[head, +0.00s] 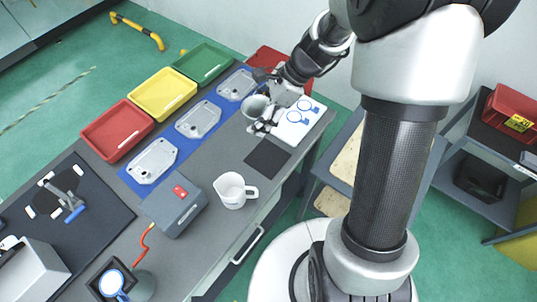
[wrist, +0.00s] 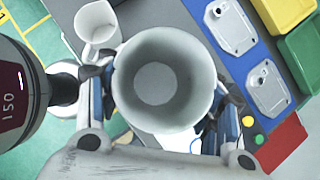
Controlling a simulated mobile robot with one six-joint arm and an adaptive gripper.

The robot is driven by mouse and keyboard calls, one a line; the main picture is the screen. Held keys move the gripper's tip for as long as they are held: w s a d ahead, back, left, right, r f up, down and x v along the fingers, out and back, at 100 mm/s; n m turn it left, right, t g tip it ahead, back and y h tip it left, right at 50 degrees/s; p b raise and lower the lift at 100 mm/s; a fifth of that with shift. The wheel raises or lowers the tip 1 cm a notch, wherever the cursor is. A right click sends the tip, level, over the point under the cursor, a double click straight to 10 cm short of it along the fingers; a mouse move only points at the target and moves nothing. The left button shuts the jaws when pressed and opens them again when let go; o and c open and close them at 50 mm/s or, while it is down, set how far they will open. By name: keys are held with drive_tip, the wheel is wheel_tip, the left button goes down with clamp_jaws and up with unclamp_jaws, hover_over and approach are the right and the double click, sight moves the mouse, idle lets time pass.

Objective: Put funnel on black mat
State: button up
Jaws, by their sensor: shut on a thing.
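My gripper (wrist: 163,122) is shut on a pale grey, round, tapering piece, which I take for the funnel (wrist: 125,80). I look into its wide mouth in the wrist view; I cannot tell whether the lighter disc inside is a floor or an opening. In the head view the funnel (head: 255,106) is at the far right part of the bench, beside a white sheet. A small black mat (head: 267,158) lies bare in front of it, nearer the white jug. The wrist view does not clearly show this mat.
A white jug (head: 231,190) and a grey box (head: 174,207) stand nearer on the bench. Castings (head: 197,119) lie on a blue strip (head: 176,160), with red, yellow and green trays behind. The white sheet (head: 310,122) bears blue ring shapes. A larger black mat (head: 105,222) holds a clamp.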

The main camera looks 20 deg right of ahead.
drive_tip(key=d+m+t, duration=0.1)
drive_tip(key=m, duration=0.1)
drive_tip(key=d+r+m+t, duration=0.1)
drive_tip(key=m, duration=0.1)
drive_tip(key=shift+w+r+h, duration=0.15)
drive_tip(key=shift+h, duration=0.25)
drive_tip(key=shift+d+m+t, duration=0.15)
drive_tip(key=shift+m+t, duration=0.25)
drive_tip(key=shift+m, duration=0.2)
drive_tip(key=b, duration=1)
hover_over(268, 158)
wheel_tip(268, 158, down, 20)
drive_tip(key=shift+r, duration=0.1)
drive_tip(key=shift+b, duration=0.4)
drive_tip(key=o, duration=1.1)
drive_tip(key=shift+o, duration=0.2)
